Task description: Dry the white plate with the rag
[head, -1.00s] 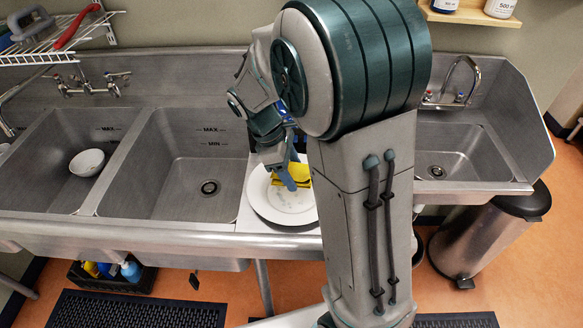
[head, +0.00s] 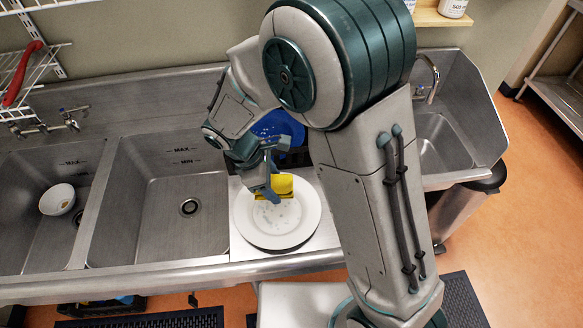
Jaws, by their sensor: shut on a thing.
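The white plate (head: 290,232) lies on the steel drainboard between the middle basin and the small right sink. Small dark marks show on its surface. My gripper (head: 272,192) is over the back left part of the plate and is shut on the yellow rag (head: 282,184). The rag is at the plate's surface or just above it; I cannot tell whether it touches. My arm hides part of the drainboard behind and to the right of the plate.
A white bowl (head: 57,199) sits in the left basin. The middle basin (head: 185,205) is empty. A blue object (head: 278,128) stands behind my gripper, partly hidden. A wire rack with a red-handled tool (head: 22,75) hangs at upper left. A bin (head: 462,205) stands at right.

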